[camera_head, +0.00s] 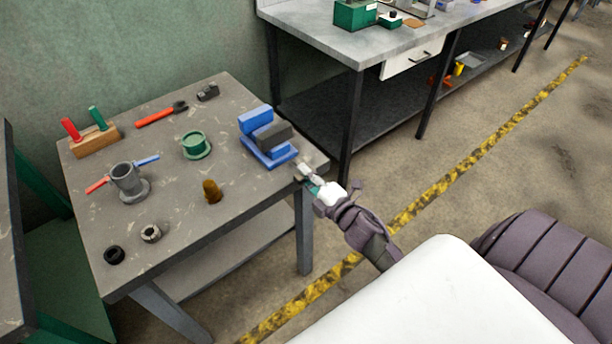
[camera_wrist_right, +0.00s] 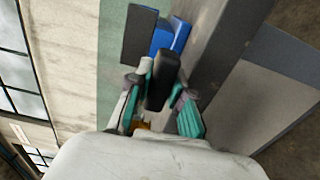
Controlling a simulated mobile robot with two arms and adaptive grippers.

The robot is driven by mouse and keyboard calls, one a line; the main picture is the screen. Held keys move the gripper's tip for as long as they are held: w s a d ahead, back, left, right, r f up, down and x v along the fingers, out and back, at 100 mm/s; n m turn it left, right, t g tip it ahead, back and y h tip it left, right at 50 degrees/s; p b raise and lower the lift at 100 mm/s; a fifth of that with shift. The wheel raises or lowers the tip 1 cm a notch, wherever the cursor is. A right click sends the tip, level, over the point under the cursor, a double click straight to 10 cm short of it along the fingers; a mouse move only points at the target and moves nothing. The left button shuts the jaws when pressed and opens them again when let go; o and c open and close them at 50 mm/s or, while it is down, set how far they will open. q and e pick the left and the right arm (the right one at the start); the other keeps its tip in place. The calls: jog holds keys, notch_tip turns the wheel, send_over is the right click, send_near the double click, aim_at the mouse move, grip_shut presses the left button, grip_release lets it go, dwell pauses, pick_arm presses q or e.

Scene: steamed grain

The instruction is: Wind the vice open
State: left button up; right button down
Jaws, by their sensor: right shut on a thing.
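The blue vice (camera_head: 268,152) stands at the right corner of the grey workbench (camera_head: 235,190), with a dark block at its jaws. In the right wrist view part of its blue body (camera_wrist_right: 168,38) shows beyond the fingers. My right gripper (camera_head: 308,176) is beside the vice, just past the bench edge. In the wrist view its teal-padded fingers (camera_wrist_right: 160,100) are shut on a dark bar (camera_wrist_right: 162,78), which looks like the vice handle. The fingers partly hide the bar, and how far the jaws stand apart is hard to tell. My left gripper is not in view.
On the bench are a green round part (camera_head: 196,144), a grey cylinder (camera_head: 127,182) with red and blue handles, a brown cone (camera_head: 212,191), a red-handled tool (camera_head: 160,114) and black rings. A second bench (camera_head: 350,45) stands behind. The floor at right is clear.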

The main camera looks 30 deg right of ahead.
dwell(0.4)
jog(key=c, duration=1)
grip_release()
jog(key=shift+a, duration=0.1)
jog(key=shift+c, duration=0.2)
jog(key=shift+s, duration=0.1)
jog(key=s+d, duration=0.1)
jog(key=s, duration=1)
jog(key=shift+s, duration=0.4)
